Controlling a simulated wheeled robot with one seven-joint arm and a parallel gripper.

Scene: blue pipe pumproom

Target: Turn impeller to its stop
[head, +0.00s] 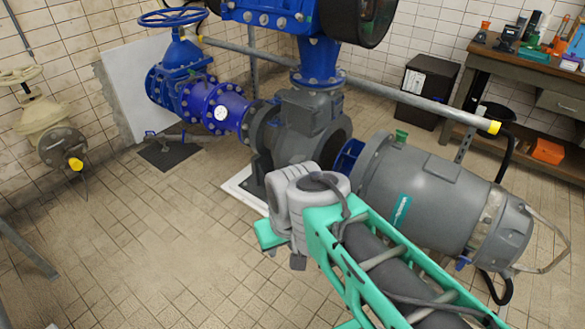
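The impeller (348,160) is a blue part in the gap between the grey pump casing (300,130) and the grey motor (430,195). Only a small piece of it shows in the head view; its lower part is hidden behind my arm. The casing's round opening faces the motor. My green and grey arm (345,250) reaches in from the lower right, and its grey end section stands in front of the casing's lower part. I cannot make out my gripper's fingers, whether they are open or shut, or whether they touch the impeller.
Blue pipework with a handwheel valve (180,70) joins the casing at the left. A grey rail (400,97) crosses behind the pump. A workbench (520,75) and a black cabinet (428,90) stand at the back right. The tiled floor at the left is mostly clear.

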